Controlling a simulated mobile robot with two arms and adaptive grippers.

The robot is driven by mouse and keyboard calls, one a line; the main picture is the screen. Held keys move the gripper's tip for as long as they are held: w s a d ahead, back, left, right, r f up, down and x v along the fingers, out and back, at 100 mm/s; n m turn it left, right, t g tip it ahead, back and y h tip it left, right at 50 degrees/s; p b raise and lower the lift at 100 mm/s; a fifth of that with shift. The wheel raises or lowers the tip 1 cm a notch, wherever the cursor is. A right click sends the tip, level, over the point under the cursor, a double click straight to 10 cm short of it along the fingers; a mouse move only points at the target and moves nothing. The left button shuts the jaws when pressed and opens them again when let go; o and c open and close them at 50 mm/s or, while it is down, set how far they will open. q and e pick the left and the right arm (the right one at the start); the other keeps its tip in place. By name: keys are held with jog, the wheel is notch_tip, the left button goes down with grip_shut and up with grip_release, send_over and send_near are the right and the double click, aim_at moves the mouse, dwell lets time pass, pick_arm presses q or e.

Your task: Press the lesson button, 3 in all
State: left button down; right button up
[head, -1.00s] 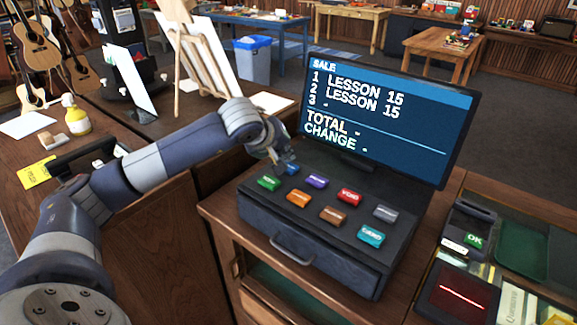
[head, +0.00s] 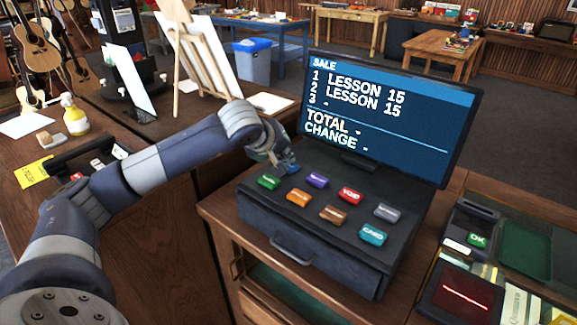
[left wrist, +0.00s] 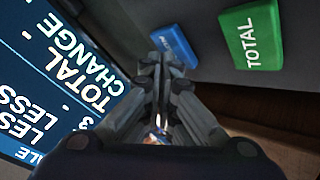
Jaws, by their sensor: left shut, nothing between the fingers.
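The register's blue key (left wrist: 173,45) is in the left wrist view, partly behind my fingers; its label is too blurred to read. My left gripper (left wrist: 163,62) is shut and empty, with its fingertips at the near edge of this key. I cannot tell whether they touch it. In the head view my left gripper (head: 287,169) comes down at the back left of the keypad and largely hides the blue key. The screen (head: 385,115) lists LESSON 15 on lines 1 and 2, and a dash on line 3. My right gripper is not in view.
The green TOTAL key (head: 269,181) is close beside the blue one. Purple (head: 317,180), orange (head: 298,197), red VOID (head: 349,196), brown (head: 333,214), grey (head: 387,212) and teal CARD (head: 372,235) keys fill the keypad. A card terminal (head: 470,235) stands right.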

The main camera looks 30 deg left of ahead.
pick_arm(q)
jog(key=shift+f+b, duration=0.35)
jog(key=shift+r, duration=0.1)
dwell(0.5)
jog(key=shift+r+p, duration=0.5)
jog(key=shift+r, duration=0.35)
jog(key=shift+r+p, duration=1.65)
jog(key=shift+r, duration=0.9)
jog(key=shift+f, duration=0.1)
